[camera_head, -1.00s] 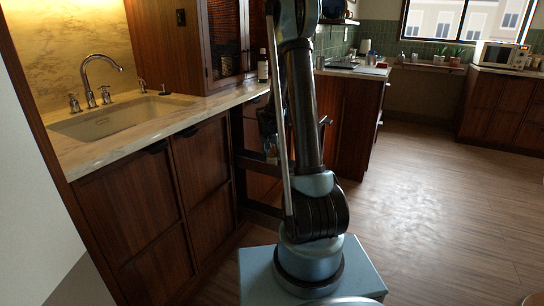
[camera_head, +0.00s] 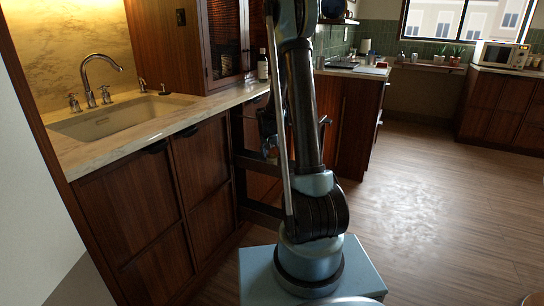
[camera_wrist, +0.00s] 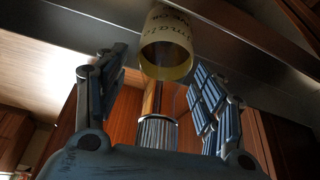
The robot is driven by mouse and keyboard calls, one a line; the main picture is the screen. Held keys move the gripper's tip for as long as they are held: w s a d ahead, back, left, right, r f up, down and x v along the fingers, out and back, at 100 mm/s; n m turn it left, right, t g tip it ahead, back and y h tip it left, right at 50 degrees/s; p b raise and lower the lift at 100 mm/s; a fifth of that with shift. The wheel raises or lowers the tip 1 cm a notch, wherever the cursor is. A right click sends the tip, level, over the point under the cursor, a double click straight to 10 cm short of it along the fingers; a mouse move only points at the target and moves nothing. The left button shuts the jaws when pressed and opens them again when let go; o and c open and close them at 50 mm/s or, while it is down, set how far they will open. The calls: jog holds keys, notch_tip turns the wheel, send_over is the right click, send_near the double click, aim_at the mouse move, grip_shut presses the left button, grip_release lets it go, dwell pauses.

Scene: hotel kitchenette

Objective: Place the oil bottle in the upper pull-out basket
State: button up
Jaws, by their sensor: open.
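The oil bottle shows in the wrist view with its ribbed silver cap (camera_wrist: 157,132) towards me, a thin amber neck behind it and a cream lettered label (camera_wrist: 172,42) beyond. It also shows as a small pale shape under my gripper in the head view (camera_head: 273,154). My gripper (camera_wrist: 160,100) is open, with one finger on each side of the cap and neck and gaps on both sides. In the head view my gripper (camera_head: 267,132) is partly hidden behind my arm, beside the pull-out basket (camera_head: 252,158). How the bottle's base rests is hidden.
A dark bottle with a white label (camera_head: 262,66) stands on the marble counter (camera_head: 215,101). Grey metal rails (camera_wrist: 245,57) cross behind the bottle in the wrist view. Cabinet fronts (camera_head: 205,170) lie left of my arm. The wood floor (camera_head: 430,190) at right is clear.

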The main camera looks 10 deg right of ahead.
jog(key=shift+s+r, duration=0.1)
jog(key=shift+r, duration=0.2)
jog(key=s+a, duration=0.6)
jog(key=s, duration=0.5)
jog(key=s+d+r+n, duration=0.1)
jog(key=s+d+r, duration=0.2)
jog(key=s+r, duration=0.4)
jog(key=s+d+r+n, duration=0.2)
jog(key=s+r, duration=0.2)
jog(key=s, duration=0.5)
jog(key=s+d+f+n+g+y, duration=0.1)
jog(key=s+n+y, duration=0.1)
jog(key=s, duration=1.7)
jog(key=shift+n+g, duration=0.3)
jog(key=shift+f, duration=0.1)
